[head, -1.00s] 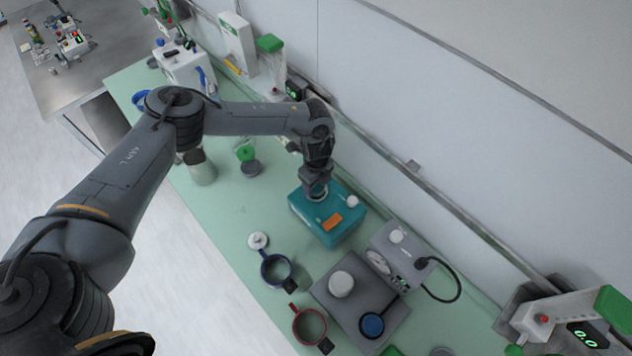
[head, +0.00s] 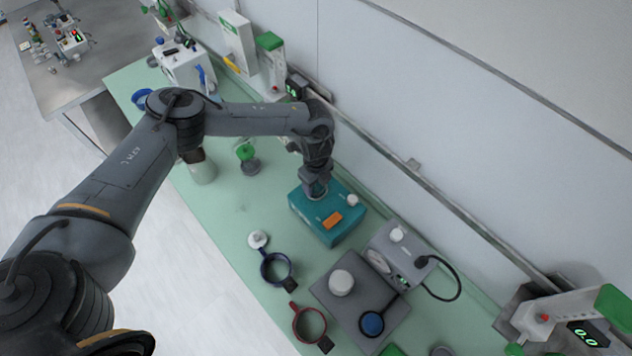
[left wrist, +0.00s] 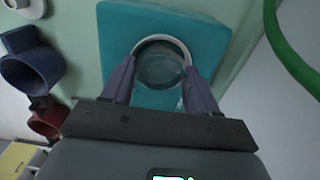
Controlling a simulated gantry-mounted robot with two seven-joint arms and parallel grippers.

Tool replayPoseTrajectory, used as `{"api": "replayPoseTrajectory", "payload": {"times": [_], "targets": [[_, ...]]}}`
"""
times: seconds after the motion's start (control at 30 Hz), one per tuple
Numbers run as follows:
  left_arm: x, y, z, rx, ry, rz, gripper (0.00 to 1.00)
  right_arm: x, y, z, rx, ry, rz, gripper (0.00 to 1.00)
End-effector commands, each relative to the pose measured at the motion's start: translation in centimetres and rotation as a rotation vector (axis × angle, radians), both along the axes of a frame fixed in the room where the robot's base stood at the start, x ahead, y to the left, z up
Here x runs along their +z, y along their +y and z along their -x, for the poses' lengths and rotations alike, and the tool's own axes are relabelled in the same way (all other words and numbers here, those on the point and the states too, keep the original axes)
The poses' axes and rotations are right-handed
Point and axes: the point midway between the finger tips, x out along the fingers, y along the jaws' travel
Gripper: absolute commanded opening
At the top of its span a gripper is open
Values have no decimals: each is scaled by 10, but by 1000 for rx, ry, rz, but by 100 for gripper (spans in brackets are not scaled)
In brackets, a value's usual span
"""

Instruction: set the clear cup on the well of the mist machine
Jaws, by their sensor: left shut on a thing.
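The teal mist machine (head: 314,227) stands on the green counter, with an orange patch and a small white knob on it. It also shows in the left wrist view (left wrist: 115,45). My left gripper (head: 317,192) points down at the machine's top, at its far left part. In the left wrist view my left gripper (left wrist: 160,75) is shut on the clear cup (left wrist: 160,68), one finger on each side of its pale round rim. The cup is over the top of the machine, and the well under it is hidden. I cannot tell whether the cup touches the machine. My right gripper is not in view.
A grey device (head: 405,255) with a black cable stands right of the machine, beside a grey plate (head: 343,310). Blue (head: 276,269) and red (head: 309,324) ring-shaped things lie in front. A green-topped item (head: 248,158) stands left.

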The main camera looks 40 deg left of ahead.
Motion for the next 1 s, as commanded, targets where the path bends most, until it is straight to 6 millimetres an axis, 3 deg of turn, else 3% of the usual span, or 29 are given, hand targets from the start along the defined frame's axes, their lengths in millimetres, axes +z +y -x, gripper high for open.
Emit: {"api": "replayPoseTrajectory", "payload": {"times": [0.43,0.47,0.63,1.0], "targets": [[0,0,0,0,-1,0,26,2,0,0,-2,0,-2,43],[0,0,0,0,-1,0,61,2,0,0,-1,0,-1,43],[0,0,0,0,-1,0,87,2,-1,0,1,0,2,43],[1,0,0,0,0,0,89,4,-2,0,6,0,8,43]]}}
